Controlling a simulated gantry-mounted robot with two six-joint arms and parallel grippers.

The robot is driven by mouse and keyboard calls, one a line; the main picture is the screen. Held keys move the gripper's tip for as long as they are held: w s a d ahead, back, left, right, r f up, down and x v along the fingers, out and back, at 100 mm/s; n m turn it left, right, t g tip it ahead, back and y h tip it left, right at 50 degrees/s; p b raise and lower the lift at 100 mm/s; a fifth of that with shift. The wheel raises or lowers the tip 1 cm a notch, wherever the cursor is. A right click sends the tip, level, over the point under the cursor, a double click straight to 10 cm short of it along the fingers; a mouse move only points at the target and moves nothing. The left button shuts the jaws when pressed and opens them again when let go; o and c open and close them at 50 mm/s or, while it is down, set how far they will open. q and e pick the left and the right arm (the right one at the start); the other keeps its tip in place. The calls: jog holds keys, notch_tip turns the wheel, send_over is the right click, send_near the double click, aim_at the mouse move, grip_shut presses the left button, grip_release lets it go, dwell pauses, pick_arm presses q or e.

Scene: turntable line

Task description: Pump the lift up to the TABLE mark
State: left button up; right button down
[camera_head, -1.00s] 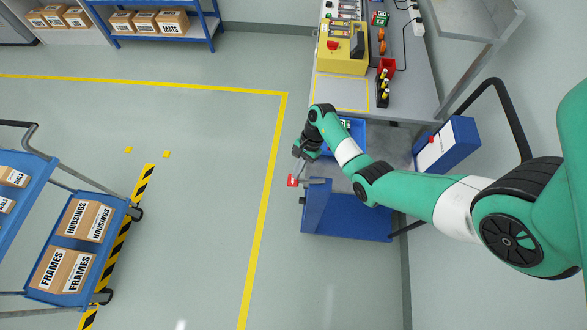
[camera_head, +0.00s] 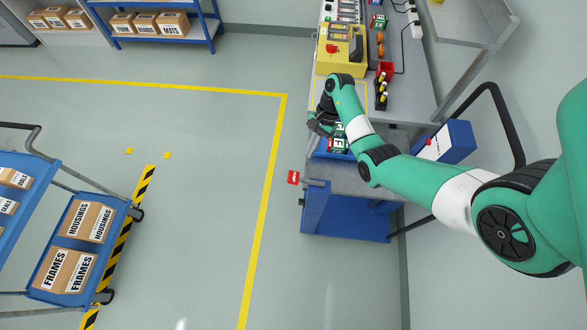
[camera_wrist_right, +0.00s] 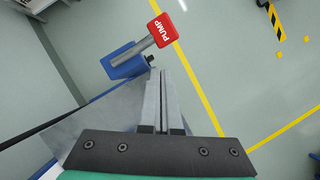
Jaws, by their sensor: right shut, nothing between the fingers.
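The lift (camera_head: 345,213) has a blue body and a grey top and stands at the lower end of the workbench. Its red pump pedal (camera_head: 293,177) sticks out to the left on a short grey bar; the word PUMP reads on it in the right wrist view (camera_wrist_right: 167,30). My right gripper (camera_head: 316,126) is shut and empty, above and beyond the pedal and apart from it. Its two fingers lie together in the right wrist view (camera_wrist_right: 160,98). A TABLE mark is not readable in these views. My left gripper is out of view.
A blue tray (camera_head: 322,154) with green-and-white items sits on the lift's top. The grey workbench (camera_head: 410,95) holds a yellow machine (camera_head: 340,52). A blue cart (camera_head: 118,215) with boxes stands at the left. The floor between is clear, with a yellow line.

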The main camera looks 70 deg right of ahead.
pick_arm(q)
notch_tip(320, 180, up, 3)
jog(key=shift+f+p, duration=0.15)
jog(key=shift+p, duration=0.9)
pick_arm(e)
jog(key=v, duration=0.3)
jog(key=shift+d+r, duration=0.15)
jog(key=shift+r, duration=0.15)
